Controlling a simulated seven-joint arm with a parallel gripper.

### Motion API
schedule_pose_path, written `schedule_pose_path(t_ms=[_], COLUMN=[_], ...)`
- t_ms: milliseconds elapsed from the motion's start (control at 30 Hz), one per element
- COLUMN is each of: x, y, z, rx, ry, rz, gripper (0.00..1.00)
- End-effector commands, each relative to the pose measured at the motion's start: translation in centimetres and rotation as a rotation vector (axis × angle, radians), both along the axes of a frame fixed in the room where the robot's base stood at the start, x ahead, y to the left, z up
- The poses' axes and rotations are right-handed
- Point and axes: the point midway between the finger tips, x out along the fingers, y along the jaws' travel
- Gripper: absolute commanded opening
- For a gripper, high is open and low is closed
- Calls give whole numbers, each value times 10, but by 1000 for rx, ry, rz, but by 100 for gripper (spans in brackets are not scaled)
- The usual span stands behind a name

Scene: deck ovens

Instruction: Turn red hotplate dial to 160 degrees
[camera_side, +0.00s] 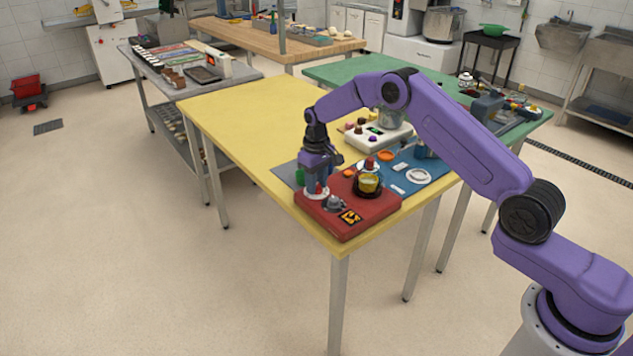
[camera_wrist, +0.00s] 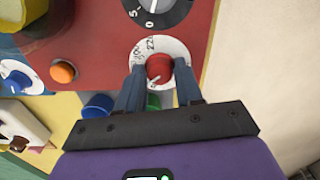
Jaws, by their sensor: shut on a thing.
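The red hotplate (camera_side: 375,212) sits at the near corner of the yellow table. Its red dial (camera_wrist: 158,68) is a small red knob on a white numbered ring, with a pale pointer mark on the knob. In the wrist view my gripper (camera_wrist: 159,75) has a finger on each side of the red knob and is shut on it. In the side view my gripper (camera_side: 317,182) points down at the hotplate's left corner and partly hides the dial. Some ring numbers are legible only in part, and I cannot tell the exact setting.
A pot with yellow contents (camera_side: 369,184) stands on the hotplate. A grey knob (camera_side: 335,203) is beside the red dial and shows as a dark numbered dial (camera_wrist: 157,10). An orange button (camera_wrist: 63,73) and a blue dial (camera_wrist: 17,80) are to the left. The table's left side is clear.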

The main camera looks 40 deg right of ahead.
Motion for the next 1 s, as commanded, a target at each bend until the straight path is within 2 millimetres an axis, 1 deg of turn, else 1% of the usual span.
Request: schedule_pose_path(t_ms=[200, 233, 300, 567, 667, 767, 833, 1000], x=[0, 0, 0, 0, 0, 1, 1, 1], y=[0, 0, 0, 0, 0, 0, 0, 0], z=[0, 0, 0, 0, 4, 14, 24, 60], rx=[0, 0, 0, 0, 0, 1, 1, 0], ry=[-2, -2, -2, -1, -1, -4, -4, -5], rz=[1, 1, 1, 1, 1, 1, 1, 1], gripper=[5, 42, 61, 61, 61, 61, 61, 61])
